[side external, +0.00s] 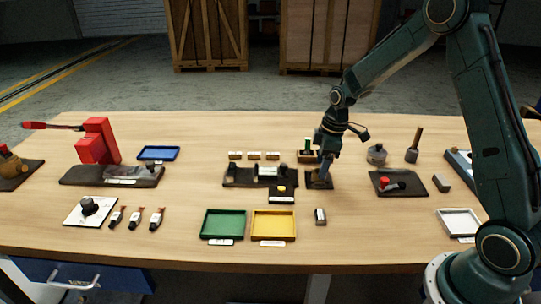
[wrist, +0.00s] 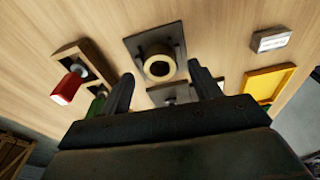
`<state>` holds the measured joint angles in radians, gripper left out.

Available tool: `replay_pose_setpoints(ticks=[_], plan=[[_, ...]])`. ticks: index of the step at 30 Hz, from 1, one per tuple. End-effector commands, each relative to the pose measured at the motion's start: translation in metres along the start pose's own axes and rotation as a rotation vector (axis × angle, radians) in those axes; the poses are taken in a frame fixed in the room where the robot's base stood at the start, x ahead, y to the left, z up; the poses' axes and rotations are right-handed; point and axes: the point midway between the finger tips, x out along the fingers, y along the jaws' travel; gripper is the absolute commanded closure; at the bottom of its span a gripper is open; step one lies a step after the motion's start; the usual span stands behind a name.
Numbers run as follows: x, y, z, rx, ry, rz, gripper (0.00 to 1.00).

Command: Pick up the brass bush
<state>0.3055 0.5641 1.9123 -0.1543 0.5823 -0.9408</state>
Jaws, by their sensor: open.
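The brass bush (wrist: 158,67) shows in the wrist view as a short ring with a dull gold rim and a dark bore. It sits on a dark square plate (wrist: 173,38). My gripper (wrist: 162,80) is open and empty, with one finger on each side of the bush in the picture; I cannot tell how much height lies between them. In the side view, my gripper (side external: 322,180) points down over the dark plate (side external: 319,186), and the bush is hidden or too small to make out there.
A wooden holder (wrist: 75,55) with a red-capped part stands close to the plate. A yellow tray (side external: 274,225), a green tray (side external: 223,224) and a small labelled block (side external: 320,216) lie nearer the front. A dark fixture (side external: 240,176) is left of the plate.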

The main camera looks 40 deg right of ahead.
Motion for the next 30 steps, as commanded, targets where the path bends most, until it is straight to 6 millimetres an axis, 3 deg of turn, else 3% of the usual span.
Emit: replay_pose_setpoints(ticks=[6,22,23,30], plan=[[0.019,0.000,0.001,0.000,-0.002,-0.001,0.37],[0.020,0.000,0.001,0.000,-0.001,0.001,0.37],[0.020,0.000,0.000,0.000,-0.001,0.001,0.39],[0.020,0.000,0.000,0.000,-0.001,0.001,0.86]])
